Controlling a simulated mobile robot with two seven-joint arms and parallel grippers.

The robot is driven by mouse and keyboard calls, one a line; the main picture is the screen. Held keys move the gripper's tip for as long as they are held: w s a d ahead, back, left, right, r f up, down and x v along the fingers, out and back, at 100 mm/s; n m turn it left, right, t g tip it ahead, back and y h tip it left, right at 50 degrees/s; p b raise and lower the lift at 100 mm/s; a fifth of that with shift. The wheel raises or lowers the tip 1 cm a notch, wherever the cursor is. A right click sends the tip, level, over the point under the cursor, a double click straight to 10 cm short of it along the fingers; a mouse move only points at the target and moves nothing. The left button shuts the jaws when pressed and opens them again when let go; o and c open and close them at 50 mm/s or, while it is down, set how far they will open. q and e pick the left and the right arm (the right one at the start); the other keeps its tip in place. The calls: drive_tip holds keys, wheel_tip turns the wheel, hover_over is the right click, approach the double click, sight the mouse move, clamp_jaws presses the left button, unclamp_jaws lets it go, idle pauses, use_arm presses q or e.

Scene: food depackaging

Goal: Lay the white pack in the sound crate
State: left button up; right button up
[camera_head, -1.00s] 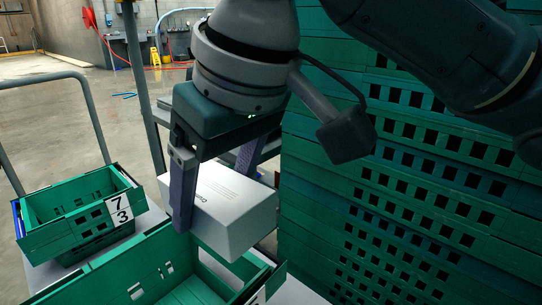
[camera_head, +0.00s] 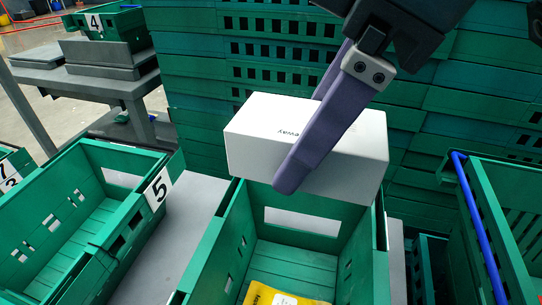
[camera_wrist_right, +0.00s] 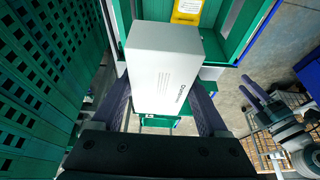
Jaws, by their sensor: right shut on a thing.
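My right gripper (camera_head: 300,140) is shut on the white pack (camera_head: 245,145), a plain white box with small dark print. The pack is held tilted above the far end of a green crate (camera_head: 362,262). This crate shows no visible damage and has a yellow pack (camera_head: 285,297) on its floor. In the right wrist view the white pack (camera_wrist_right: 160,75) sits between the purple fingers, with the yellow pack (camera_wrist_right: 187,10) beyond it. My left gripper (camera_wrist_right: 252,92) shows at the right of that view, empty, its two purple fingers apart.
An empty green crate numbered 5 (camera_head: 115,235) stands to the left. Another green crate with a blue rim strip (camera_head: 480,235) stands at the right. Tall stacks of green crates (camera_head: 200,80) rise close behind the pack. A crate numbered 4 (camera_head: 110,25) is farther back.

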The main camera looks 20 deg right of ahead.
wheel_tip(320, 180, down, 18)
drive_tip(key=b, duration=0.6)
drive_tip(key=shift+f, duration=0.35)
drive_tip(key=shift+f, duration=0.6)
drive_tip(key=o, duration=1.4)
